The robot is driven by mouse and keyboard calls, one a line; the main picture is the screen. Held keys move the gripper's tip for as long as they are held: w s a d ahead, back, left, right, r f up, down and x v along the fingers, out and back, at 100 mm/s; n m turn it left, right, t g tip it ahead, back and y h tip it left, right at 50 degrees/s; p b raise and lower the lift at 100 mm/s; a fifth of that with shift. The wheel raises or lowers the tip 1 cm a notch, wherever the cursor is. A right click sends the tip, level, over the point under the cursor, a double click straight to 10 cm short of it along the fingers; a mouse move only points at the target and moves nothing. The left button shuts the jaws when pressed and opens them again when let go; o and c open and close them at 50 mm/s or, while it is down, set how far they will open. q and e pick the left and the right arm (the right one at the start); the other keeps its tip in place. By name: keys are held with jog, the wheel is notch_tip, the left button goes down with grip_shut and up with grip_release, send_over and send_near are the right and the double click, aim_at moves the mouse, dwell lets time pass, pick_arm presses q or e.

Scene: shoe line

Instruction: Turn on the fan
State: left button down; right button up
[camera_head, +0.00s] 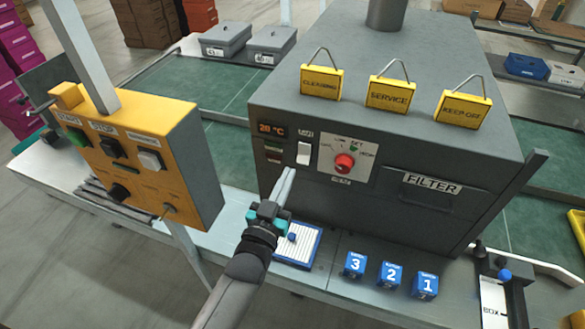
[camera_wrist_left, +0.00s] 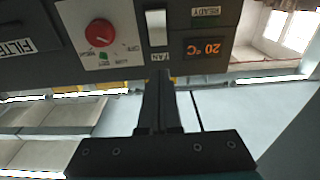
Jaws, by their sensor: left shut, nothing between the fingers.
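The fan switch (camera_head: 304,153) is a white rocker on the front of a dark grey machine, under a small FAN label. It also shows, upside down, in the left wrist view (camera_wrist_left: 157,27), with the FAN label (camera_wrist_left: 160,57) beside it. My left gripper (camera_head: 288,174) is shut and empty, its fingertips just below and slightly left of the switch in the head view. In the left wrist view the closed fingers (camera_wrist_left: 159,82) point toward the FAN label and switch. I cannot tell whether they touch the panel. My right gripper is not in view.
A red knob (camera_head: 344,163) sits right of the switch, and a temperature display (camera_head: 271,129) to its left. A yellow control box (camera_head: 140,150) stands left of my arm. A blue-edged pad (camera_head: 312,250) and small blue numbered blocks (camera_head: 391,274) lie on the bench below.

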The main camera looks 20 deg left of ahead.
pick_arm(q)
jog(key=s, duration=0.2)
jog(key=s+r, duration=0.1)
jog(key=s, duration=0.1)
jog(key=shift+s+a, duration=0.1)
jog(key=shift+s, duration=0.3)
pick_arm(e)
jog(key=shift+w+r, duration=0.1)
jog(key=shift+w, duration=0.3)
